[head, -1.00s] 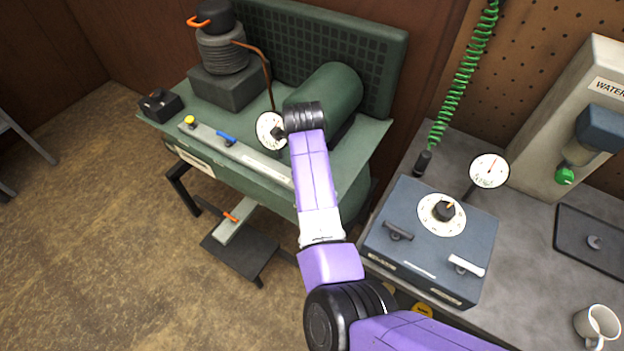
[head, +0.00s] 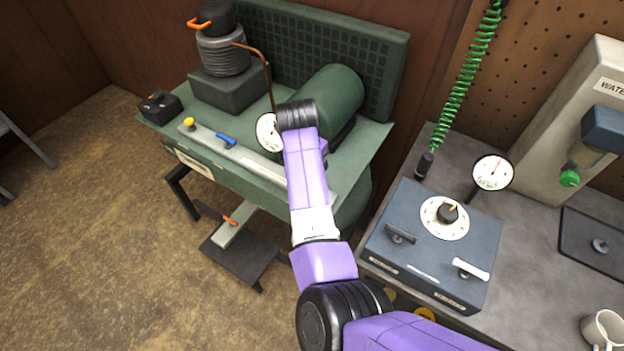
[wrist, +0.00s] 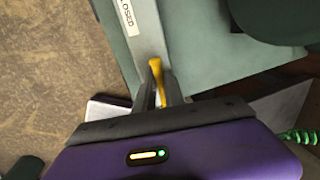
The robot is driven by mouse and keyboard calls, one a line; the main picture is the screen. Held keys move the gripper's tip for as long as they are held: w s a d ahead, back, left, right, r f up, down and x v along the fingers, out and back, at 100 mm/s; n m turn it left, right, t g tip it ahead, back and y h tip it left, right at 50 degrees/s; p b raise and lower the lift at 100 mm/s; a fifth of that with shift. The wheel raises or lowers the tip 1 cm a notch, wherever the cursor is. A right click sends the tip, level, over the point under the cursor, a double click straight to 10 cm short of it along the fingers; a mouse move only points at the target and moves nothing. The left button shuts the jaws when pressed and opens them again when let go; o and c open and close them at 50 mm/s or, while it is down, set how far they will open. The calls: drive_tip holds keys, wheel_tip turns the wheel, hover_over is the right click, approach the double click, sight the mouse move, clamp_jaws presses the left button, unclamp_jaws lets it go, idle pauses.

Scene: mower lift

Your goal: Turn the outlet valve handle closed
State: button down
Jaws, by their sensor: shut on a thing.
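A yellow handle (wrist: 155,63) stands at the pale rail (wrist: 147,30) in the wrist view, below a white label whose visible letters read "LOSED". I take it as the outlet valve handle. My gripper (wrist: 160,90) is shut on this handle, with a finger on each side of it. In the head view my arm hides the gripper and this handle. The rail (head: 260,163) there runs along the front of the green machine. A yellow knob (head: 189,123) and a blue lever (head: 226,140) sit on its left part.
A white gauge (head: 267,131) stands behind the rail, partly covered by my arm. A green cylinder (head: 331,92) is just behind my wrist. A blue-grey box (head: 425,262) with a dial and two levers sits on the bench at right.

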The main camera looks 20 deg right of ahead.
drive_tip(key=c, duration=1.4)
unclamp_jaws()
drive_tip(key=shift+c, duration=0.2)
wheel_tip(320, 180, up, 8)
drive_tip(key=a+b, duration=0.1)
drive_tip(key=shift+s, duration=0.4)
drive_tip(key=shift+f, duration=0.1)
